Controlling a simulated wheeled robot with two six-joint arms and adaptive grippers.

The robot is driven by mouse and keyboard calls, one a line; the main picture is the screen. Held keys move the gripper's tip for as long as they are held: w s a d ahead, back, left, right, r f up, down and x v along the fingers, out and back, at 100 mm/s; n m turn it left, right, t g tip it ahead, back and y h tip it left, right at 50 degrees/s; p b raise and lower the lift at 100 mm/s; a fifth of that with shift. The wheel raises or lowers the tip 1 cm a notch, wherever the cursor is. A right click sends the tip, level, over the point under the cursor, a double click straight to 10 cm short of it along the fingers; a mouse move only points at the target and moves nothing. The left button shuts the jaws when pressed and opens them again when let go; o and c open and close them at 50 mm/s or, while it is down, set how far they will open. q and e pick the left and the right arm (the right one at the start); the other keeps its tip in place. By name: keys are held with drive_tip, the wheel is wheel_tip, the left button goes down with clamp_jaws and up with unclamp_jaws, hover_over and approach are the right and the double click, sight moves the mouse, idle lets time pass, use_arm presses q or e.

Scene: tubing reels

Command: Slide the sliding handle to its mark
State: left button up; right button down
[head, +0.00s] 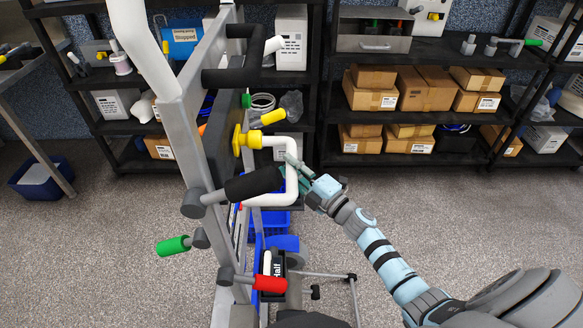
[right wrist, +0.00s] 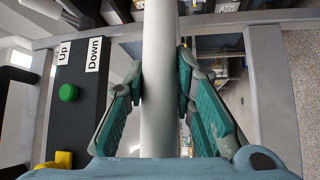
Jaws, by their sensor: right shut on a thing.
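A white bent handle (head: 275,200) sticks out from the right side of an upright grey metal frame (head: 196,115). My right gripper (head: 292,172) is shut on the handle's upright outer section. In the right wrist view, the pale bar (right wrist: 160,85) runs between the two teal fingers of my right gripper (right wrist: 160,90). A black plate marked "Up" and "Down" (right wrist: 83,75) with a green knob (right wrist: 67,93) is left of the bar. A "Half" label (head: 277,270) is low on the frame. I cannot tell which mark belongs to the handle. My left gripper is out of view.
Close to my right gripper are a black grip (head: 253,184) and a yellow valve (head: 246,140). A red handle (head: 270,284) and a green handle (head: 173,246) project lower down. Shelves with cardboard boxes (head: 427,88) stand behind. Floor (head: 450,220) is open at right.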

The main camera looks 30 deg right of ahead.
drive_tip(key=c, duration=1.3)
unclamp_jaws()
drive_tip(key=shift+f, duration=0.15)
drive_tip(key=shift+c, duration=0.2)
drive_tip(key=v, duration=1.2)
